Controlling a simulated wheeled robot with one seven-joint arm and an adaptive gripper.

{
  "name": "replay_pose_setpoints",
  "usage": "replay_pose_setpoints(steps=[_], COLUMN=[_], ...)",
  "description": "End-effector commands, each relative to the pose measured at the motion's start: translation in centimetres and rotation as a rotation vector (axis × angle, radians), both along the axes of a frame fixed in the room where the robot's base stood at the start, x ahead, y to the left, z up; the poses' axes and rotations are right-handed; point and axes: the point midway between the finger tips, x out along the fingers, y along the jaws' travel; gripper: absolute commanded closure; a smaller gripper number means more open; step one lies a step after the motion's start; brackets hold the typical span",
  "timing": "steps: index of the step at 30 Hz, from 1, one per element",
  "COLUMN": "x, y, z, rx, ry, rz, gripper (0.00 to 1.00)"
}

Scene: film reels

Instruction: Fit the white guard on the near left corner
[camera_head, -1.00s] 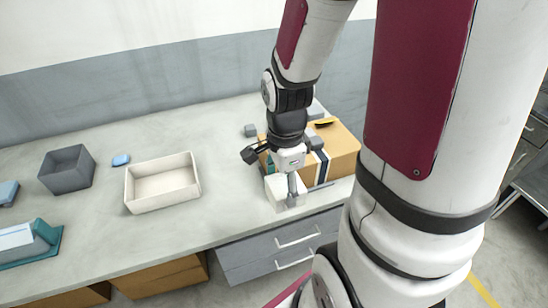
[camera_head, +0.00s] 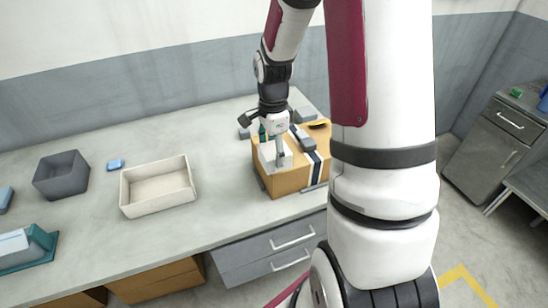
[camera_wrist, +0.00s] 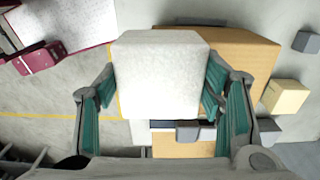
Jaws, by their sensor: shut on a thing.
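My gripper (camera_head: 279,155) is shut on the white guard (camera_head: 268,158), a pale blocky piece. In the wrist view the guard (camera_wrist: 160,75) fills the space between the two teal finger pads and hides part of what lies beyond. The cardboard box (camera_head: 288,181) stands on the bench, with a dark and white band over it. The guard is at the box's near left top corner, upright in the head view. I cannot tell whether it touches the box or hangs just above it. The box (camera_wrist: 245,62) also shows behind the guard in the wrist view.
To the left are a cream tray (camera_head: 158,187), a dark grey bin (camera_head: 62,176) and a small blue block (camera_head: 115,164). The bench between tray and box is clear.

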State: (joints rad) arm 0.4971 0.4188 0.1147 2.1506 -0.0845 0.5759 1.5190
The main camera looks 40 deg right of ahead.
Motion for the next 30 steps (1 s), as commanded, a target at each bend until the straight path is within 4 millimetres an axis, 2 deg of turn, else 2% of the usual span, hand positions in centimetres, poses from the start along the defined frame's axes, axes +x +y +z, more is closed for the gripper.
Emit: replay_pose_setpoints(steps=[4, 8, 30], x=[-0.2, -0.2, 0.0], y=[0.0, 0.0, 0.1], z=[-1.9, -2.9, -4.3], rx=[0.003, 0.001, 0.0], ry=[0.003, 0.001, 0.0], rz=[0.0, 0.0, 0.001], gripper=[0.66, 0.66, 0.66])
